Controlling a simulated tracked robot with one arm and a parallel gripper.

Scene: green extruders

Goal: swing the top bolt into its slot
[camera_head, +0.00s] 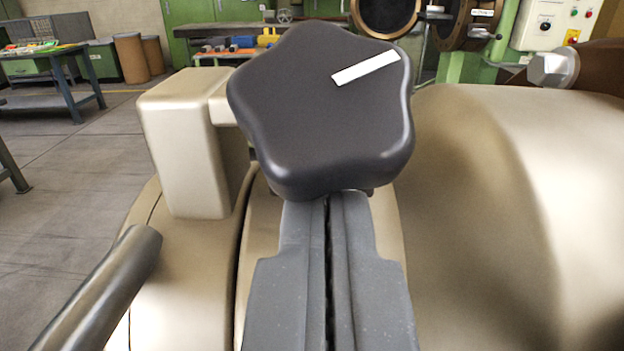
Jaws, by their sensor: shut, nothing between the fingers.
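A dark grey star-shaped knob (325,110) with a white stripe fills the upper middle. It appears to be the head of the top bolt; its shank is hidden behind the knob. A beige block (182,145) stands just left of the knob on the rounded beige housing. The slot cannot be made out; the knob covers the area beside the block. My gripper (333,205) comes up from the bottom edge, its two grey fingers shut together and empty. The fingertips end at the lower edge of the knob; I cannot tell if they touch it.
A steel rod (105,290) sticks out at lower left. A large rounded beige housing (530,200) fills the right, with a hex bolt head (552,68) above it. Behind are a workbench (50,70), brown drums (133,58) and open floor at left.

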